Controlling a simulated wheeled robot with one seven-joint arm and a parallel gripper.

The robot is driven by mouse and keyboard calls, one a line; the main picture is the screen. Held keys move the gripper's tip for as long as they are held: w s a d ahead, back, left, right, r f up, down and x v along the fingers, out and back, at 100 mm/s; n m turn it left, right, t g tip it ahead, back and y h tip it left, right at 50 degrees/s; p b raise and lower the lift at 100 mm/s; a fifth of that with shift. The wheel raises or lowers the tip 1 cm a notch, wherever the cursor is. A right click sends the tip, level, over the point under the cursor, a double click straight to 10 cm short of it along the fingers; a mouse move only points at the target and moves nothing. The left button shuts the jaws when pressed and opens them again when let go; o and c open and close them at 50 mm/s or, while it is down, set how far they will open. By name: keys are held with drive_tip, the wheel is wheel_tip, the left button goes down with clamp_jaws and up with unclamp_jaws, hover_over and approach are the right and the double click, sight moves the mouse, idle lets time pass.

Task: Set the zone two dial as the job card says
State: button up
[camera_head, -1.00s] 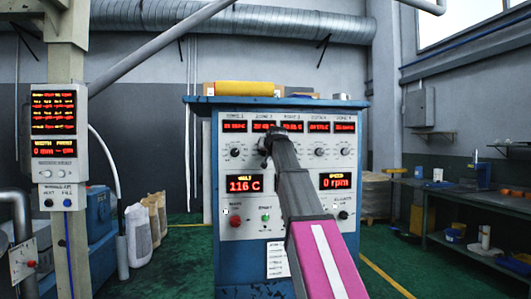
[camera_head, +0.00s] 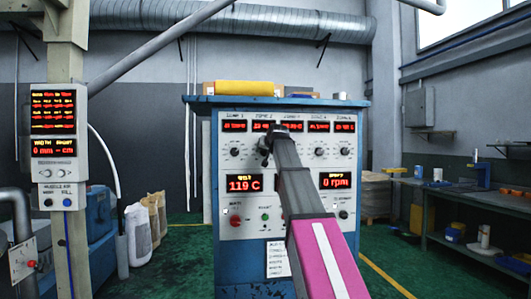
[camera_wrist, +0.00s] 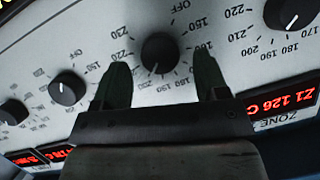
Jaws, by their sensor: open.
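My gripper (camera_wrist: 160,85) is open in the wrist view. Its two dark fingers stand one on each side of the black zone two dial (camera_wrist: 160,50), apart from its sides. The dial's pale pointer mark points down in this upside-down view, roughly at the 190 to 200 marks; the exact value is hard to read. In the head view my gripper (camera_head: 268,142) is at the upper part of the control cabinet (camera_head: 230,214) and hides that dial. The zone two display is partly covered there. A white card (camera_head: 278,259) hangs low on the cabinet front; its writing is too small to read.
The zone one dial (camera_wrist: 290,12) is at the right in the wrist view, with its display (camera_wrist: 285,108) reading Z1 126 C. Another dial (camera_wrist: 67,88) is at the left. The melt display (camera_head: 244,184) reads 119 C, the speed display (camera_head: 336,181) 0 rpm.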

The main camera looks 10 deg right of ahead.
drive_tip(key=v, duration=0.9)
drive_tip(key=shift+s, duration=0.15)
drive_tip(key=s+f+g, duration=0.2)
drive_tip(key=f+g, duration=0.1)
drive_tip(key=f, duration=1.8)
drive_tip(key=s+f+g, duration=0.2)
drive_tip(key=f+g, duration=0.1)
drive_tip(key=f, duration=1.8)
drive_tip(key=s+f+g, duration=0.2)
drive_tip(key=s+f, duration=0.5)
drive_tip(key=f, duration=0.4)
drive_tip(key=s+a+f+g+h, duration=0.1)
drive_tip(key=s+f+g, duration=0.2)
drive_tip(key=s+f, duration=0.5)
drive_tip(key=s+f+n+g, duration=0.1)
drive_tip(key=s+f+g, duration=0.1)
drive_tip(key=s+f, duration=0.6)
wheel_tip(320, 180, down, 6)
drive_tip(key=shift+s+a+h, duration=0.15)
drive_tip(key=shift+a+h, duration=0.05)
drive_tip(key=shift+h, duration=0.1)
